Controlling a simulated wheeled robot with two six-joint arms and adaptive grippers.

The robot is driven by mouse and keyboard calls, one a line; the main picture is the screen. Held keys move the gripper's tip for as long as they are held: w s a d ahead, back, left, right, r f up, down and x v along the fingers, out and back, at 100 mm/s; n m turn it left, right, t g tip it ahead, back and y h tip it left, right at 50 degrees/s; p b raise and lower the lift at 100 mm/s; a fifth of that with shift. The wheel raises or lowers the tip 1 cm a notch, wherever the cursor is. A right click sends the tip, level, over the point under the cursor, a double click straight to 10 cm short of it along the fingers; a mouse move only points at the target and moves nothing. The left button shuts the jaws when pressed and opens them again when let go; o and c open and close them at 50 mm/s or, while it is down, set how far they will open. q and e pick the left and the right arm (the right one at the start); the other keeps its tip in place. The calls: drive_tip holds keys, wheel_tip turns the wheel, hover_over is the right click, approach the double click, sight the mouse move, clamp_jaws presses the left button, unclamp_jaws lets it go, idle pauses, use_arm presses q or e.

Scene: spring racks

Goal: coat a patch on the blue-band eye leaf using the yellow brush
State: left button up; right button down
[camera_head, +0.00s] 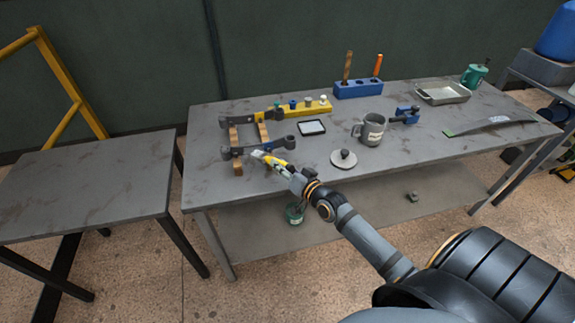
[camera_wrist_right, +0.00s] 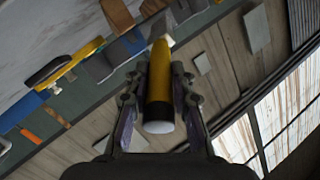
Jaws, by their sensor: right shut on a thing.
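The yellow brush (camera_head: 281,167) is held in my right gripper (camera_head: 292,174). In the right wrist view the brush (camera_wrist_right: 159,85) lies between the two fingers, its white end toward the camera and its tip pointing away. In the head view its pale tip is over or beside the near edge of the front dark eye leaf (camera_head: 262,147); I cannot tell whether they touch. A second dark eye leaf (camera_head: 245,118) lies behind it. Both rest across wooden blocks (camera_head: 234,135). No blue band can be made out clearly on either. My left gripper is out of view.
On the table (camera_head: 330,172) are a grey mug (camera_head: 373,132), a round lid (camera_head: 343,159), a dark-framed pad (camera_head: 312,128), a yellow rack (camera_head: 318,108), a blue tool block (camera_head: 358,91), a tray (camera_head: 443,94) and a green-tipped flat leaf (camera_head: 490,127). The left side table (camera_head: 90,185) is clear.

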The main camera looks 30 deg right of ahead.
drive_tip(key=a, duration=0.1)
drive_tip(key=w+a+b, duration=0.1)
drive_tip(key=a, duration=0.1)
drive_tip(key=shift+a, duration=0.3)
drive_tip(key=shift+s+a+p, duration=0.25)
drive_tip(key=shift+s, duration=0.7)
drive_tip(key=shift+s+a+p, duration=0.2)
drive_tip(key=shift+s+a, duration=0.1)
drive_tip(key=shift+s, duration=0.65)
drive_tip(key=shift+s+a+p, duration=0.25)
drive_tip(key=shift+s, duration=0.7)
drive_tip(key=shift+s+a, duration=0.2)
drive_tip(key=shift+s, duration=0.55)
drive_tip(key=shift+s+a, duration=0.2)
drive_tip(key=shift+s, duration=0.5)
